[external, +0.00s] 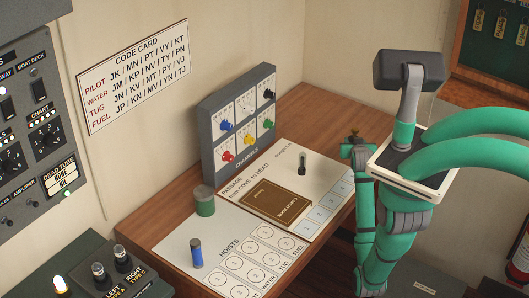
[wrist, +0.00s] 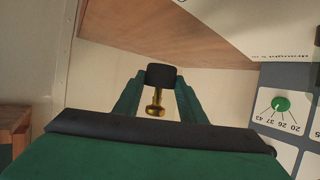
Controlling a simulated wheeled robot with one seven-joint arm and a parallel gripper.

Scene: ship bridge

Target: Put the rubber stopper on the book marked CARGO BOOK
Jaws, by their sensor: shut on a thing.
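My gripper (wrist: 160,92) is shut on a small black piece with a brass knob (wrist: 158,78), which looks like the rubber stopper. In the external view my gripper (external: 357,150) is over the right side of the desk, beyond and right of the book. The held stopper shows small and dark at its tips (external: 353,137). The brown book marked CARGO BOOK (external: 268,201) lies flat on the passage sheet, its upper face bare. The book does not show in the wrist view.
A grey panel with coloured knobs (external: 207,130) stands behind the book. A small dark upright piece (external: 302,165) stands on the sheet near the book. A green cylinder (external: 204,205) and a blue cylinder (external: 196,253) stand left of it. The wooden desk (external: 325,120) is clear at the back right.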

